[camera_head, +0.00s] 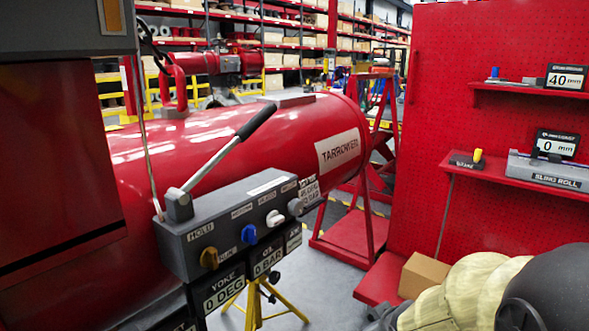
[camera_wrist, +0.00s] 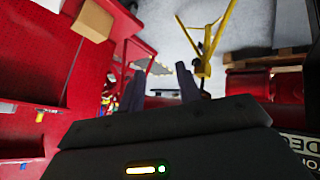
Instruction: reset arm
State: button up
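My gripper (camera_wrist: 160,82) shows in the wrist view, with its two dark fingers apart and nothing visible between them. The fingers point toward the grey floor and a yellow stand (camera_wrist: 212,45). In the head view my arm (camera_head: 470,295), in beige and black sections, is at the lower right corner. The gripper itself cannot be made out clearly there. A valve control block (camera_head: 240,225) with a long black-handled lever (camera_head: 225,150), raised to the upper right, and several coloured knobs stands left of the arm. It is clear of the arm.
A red cylinder (camera_head: 220,140) lettered TARROWEN fills the middle left. A red pegboard (camera_head: 480,40) with shelves and displays reading 40 mm and 0 mm is at right. A cardboard box (camera_head: 423,276) sits close beside my arm. Grey floor (camera_head: 330,275) is open between.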

jog(key=s+a+f+m+g, duration=0.2)
jog(key=s+m+g, duration=0.1)
jog(key=s, duration=0.3)
jog(key=s+a+f+m+g, duration=0.1)
jog(key=s+f+m+g, duration=0.15)
jog(key=s, duration=0.25)
jog(key=w+r+p+v, duration=0.1)
jog(key=w+p+v, duration=0.2)
jog(key=p+v, duration=1.2)
jog(key=w+p+v, duration=0.4)
jog(key=p+v, duration=1.1)
jog(key=p, duration=0.1)
jog(key=shift+s+d+r+p, duration=0.2)
jog(key=shift+r+p, duration=0.1)
jog(key=shift+r, duration=0.25)
